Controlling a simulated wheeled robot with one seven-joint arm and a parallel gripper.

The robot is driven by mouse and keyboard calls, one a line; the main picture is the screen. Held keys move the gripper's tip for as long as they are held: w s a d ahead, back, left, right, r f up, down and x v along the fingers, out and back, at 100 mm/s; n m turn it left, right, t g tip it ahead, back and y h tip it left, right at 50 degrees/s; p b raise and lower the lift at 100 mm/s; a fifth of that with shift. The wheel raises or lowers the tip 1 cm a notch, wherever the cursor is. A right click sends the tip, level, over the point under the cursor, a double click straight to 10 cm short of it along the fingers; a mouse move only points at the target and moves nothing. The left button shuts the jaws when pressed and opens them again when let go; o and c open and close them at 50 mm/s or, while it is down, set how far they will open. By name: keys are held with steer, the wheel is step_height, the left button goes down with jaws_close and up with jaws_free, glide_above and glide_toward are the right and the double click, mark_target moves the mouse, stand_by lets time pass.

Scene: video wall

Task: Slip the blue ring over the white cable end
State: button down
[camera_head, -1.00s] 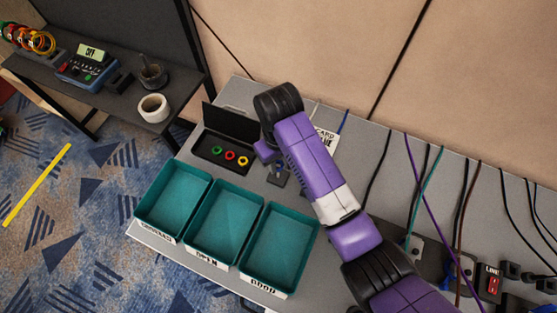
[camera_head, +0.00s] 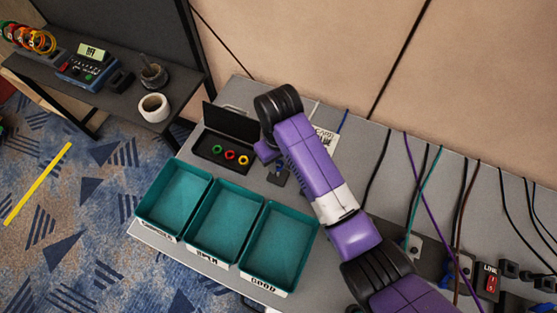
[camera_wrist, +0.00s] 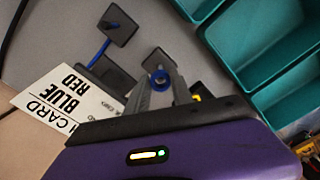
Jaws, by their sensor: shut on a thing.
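In the wrist view my gripper (camera_wrist: 160,84) is shut on the blue ring (camera_wrist: 159,79), held between its grey fingertips. A small black plate (camera_wrist: 158,60) shows just beyond the ring; I cannot tell whether the ring touches it. The white cable end cannot be made out there. A blue cable (camera_wrist: 101,50) runs between a black block and a black square plate (camera_wrist: 117,22) to the left. In the head view my arm hides the fingers and the ring. A pale cable (camera_head: 315,109) shows behind the arm, near a blue cable (camera_head: 343,121).
A white card (camera_wrist: 62,100) lies left of my gripper. An open black case (camera_head: 207,167) holds green, red and yellow rings. Teal trays (camera_head: 316,236) stand along the front edge. More cables (camera_head: 436,180) hang at the right. A side shelf (camera_head: 50,78) stands at the left.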

steer(key=shift+f+b, duration=0.3)
steer(key=shift+f, duration=0.65)
steer(key=shift+f, duration=0.3)
steer(key=shift+f, duration=0.2)
stand_by(0.4)
steer(key=c, duration=1)
jaws_free()
steer(key=shift+c, duration=0.2)
step_height(320, 180, up, 8)
steer(key=shift+f+b, duration=0.1)
steer(key=shift+b, duration=0.4)
